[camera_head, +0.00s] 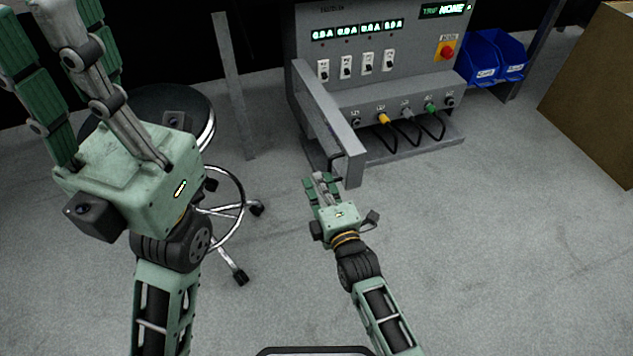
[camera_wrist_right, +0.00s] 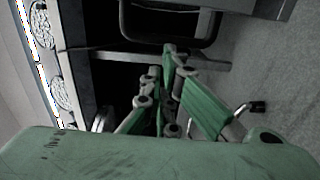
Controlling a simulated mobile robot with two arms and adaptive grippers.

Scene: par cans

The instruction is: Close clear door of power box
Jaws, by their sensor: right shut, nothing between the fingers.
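The power box (camera_head: 375,62) is a grey cabinet with lit displays and a row of switches, at the top centre of the head view. Its door (camera_head: 318,108) stands open, swung out toward me from the box's left side. I see its grey frame nearly edge-on; its clear pane is hard to make out. My right gripper (camera_head: 321,183) is shut and empty, just below and left of the door's near end. Its closed fingers (camera_wrist_right: 168,85) also show in the right wrist view. My left gripper (camera_head: 55,45) is raised at the upper left, fingers spread, tips cut off.
A round stool (camera_head: 185,100) stands on the left behind my left arm. Cables plug into sockets below the box's switches. A brown box (camera_head: 600,95) is far right. The floor in front is clear.

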